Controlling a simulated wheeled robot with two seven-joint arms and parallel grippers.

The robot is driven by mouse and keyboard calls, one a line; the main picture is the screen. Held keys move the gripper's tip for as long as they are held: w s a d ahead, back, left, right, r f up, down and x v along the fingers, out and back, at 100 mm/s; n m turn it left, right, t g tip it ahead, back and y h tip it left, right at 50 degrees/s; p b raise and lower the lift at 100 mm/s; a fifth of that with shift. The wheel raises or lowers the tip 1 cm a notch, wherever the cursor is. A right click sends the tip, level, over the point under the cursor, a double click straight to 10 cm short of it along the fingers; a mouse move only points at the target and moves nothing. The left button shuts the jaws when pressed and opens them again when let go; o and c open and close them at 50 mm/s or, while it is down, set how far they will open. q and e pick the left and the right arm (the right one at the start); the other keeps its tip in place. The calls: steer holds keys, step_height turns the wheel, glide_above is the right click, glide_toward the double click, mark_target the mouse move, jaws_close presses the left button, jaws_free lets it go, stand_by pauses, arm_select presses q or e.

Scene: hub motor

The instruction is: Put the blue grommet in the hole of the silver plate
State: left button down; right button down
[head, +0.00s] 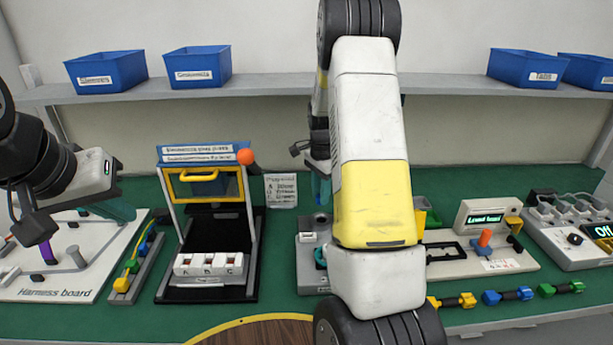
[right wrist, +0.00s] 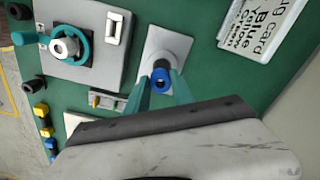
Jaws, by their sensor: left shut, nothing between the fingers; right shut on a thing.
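The blue grommet (right wrist: 161,80) is between the teal fingertips of my right gripper (right wrist: 160,88) in the right wrist view, and the gripper is shut on it. The light silver plate (right wrist: 172,42) lies just beyond and below the grommet. A dark round spot shows at the grommet's far edge over the plate; I cannot tell whether it is the hole or whether the grommet touches the plate. In the head view my right arm hides the grommet, and the right gripper (head: 321,192) shows only partly. My left gripper (head: 125,212) is shut and empty above the harness board.
The harness board (head: 60,294) is at the left, beside a press stand (head: 207,295) with an orange knob. A grey fixture with a teal ring (right wrist: 88,48) sits left of the plate in the right wrist view. A white card (right wrist: 262,25) lies at right.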

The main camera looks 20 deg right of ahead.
steer(key=shift+w+d, duration=0.25)
steer(key=shift+d, duration=0.1)
steer(key=shift+f+m, duration=0.25)
steer(key=shift+m, duration=0.05)
glide_above(321, 221)
steer(key=shift+w+f, duration=0.1)
steer(key=shift+f, duration=2.45)
steer(key=shift+f, duration=1)
steer(key=c, duration=1)
jaws_free()
steer(key=shift+r, duration=3.9)
